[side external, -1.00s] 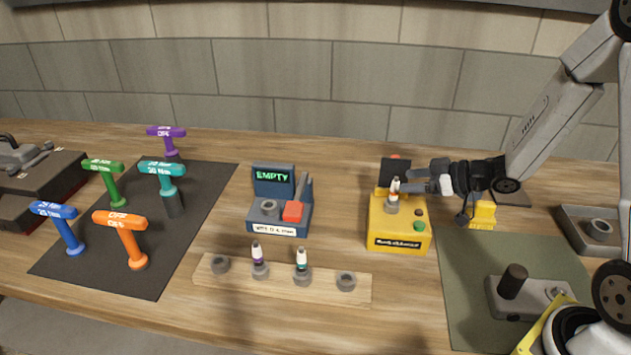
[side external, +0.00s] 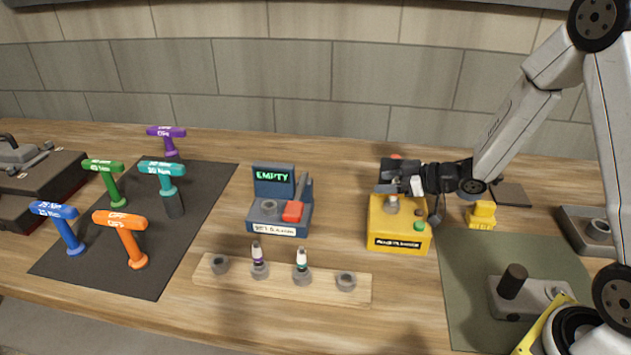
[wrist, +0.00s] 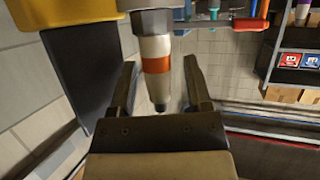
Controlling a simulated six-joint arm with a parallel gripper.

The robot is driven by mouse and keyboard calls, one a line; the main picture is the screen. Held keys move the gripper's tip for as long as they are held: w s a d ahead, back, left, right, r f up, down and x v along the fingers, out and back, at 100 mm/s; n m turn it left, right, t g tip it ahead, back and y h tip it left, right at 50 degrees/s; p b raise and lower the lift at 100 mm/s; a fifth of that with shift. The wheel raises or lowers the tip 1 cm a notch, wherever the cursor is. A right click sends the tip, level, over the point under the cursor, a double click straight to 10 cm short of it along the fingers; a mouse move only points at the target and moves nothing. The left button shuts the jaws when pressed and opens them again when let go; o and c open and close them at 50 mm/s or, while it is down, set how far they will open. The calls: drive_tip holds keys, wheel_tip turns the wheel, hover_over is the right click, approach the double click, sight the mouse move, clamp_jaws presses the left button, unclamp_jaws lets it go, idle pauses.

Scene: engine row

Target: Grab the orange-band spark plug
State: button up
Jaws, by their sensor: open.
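The orange-band spark plug (wrist: 156,60), with a white body, an orange ring and a dark tip, stands in the socket on top of the yellow tester box (side external: 398,235). My gripper (wrist: 159,64) is open in the wrist view, with one finger on each side of the plug and gaps showing between. In the side view my gripper (side external: 388,187) is level just above the box and hides most of the plug.
A wooden rack (side external: 320,282) holds a purple-band plug (side external: 257,252) and a teal-band plug (side external: 301,257). A blue gauge station reading EMPTY (side external: 278,218) stands left of the tester. Several coloured T-handle wrenches stand on a dark mat (side external: 110,278) further left.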

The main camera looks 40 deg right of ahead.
drive_tip(key=shift+c, duration=0.2)
clamp_jaws()
drive_tip(key=shift+r, duration=0.1)
idle(0.4)
wheel_tip(320, 180, up, 10)
idle(0.8)
idle(0.5)
